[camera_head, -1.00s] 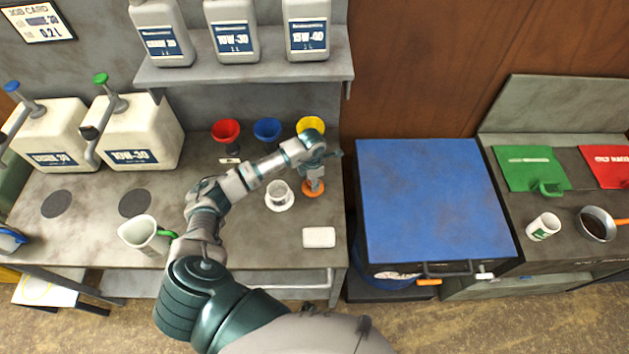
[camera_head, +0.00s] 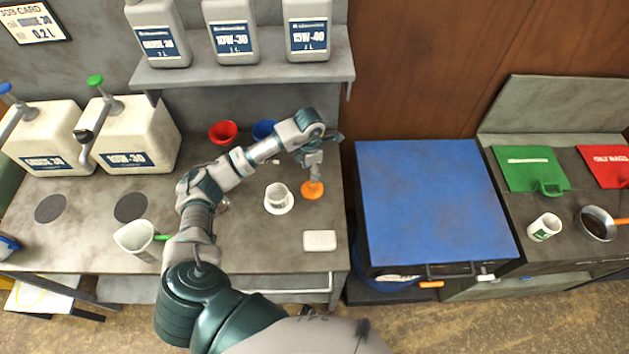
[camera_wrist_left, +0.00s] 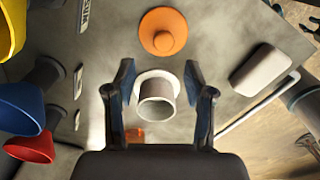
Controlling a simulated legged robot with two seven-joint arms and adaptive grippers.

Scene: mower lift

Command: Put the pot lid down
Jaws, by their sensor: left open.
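The orange pot lid (camera_head: 312,190), a round disc with a knob, lies on the grey workbench near its right end. It also shows flat, knob up, in the left wrist view (camera_wrist_left: 163,32), ahead of the fingers. My left gripper (camera_head: 313,174) is just above the lid in the head view. Its two fingers are spread and hold nothing in the left wrist view (camera_wrist_left: 160,77). A white cup-like pot (camera_head: 279,193) with a pale round base stands left of the lid. My right gripper is out of view.
A white block (camera_head: 320,240) lies in front of the lid. Red (camera_head: 222,132) and blue (camera_head: 264,129) funnels stand behind, and a shelf (camera_head: 245,72) with oil jugs is above. A measuring jug (camera_head: 135,239) stands left. A blue-topped cabinet (camera_head: 430,205) is to the right.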

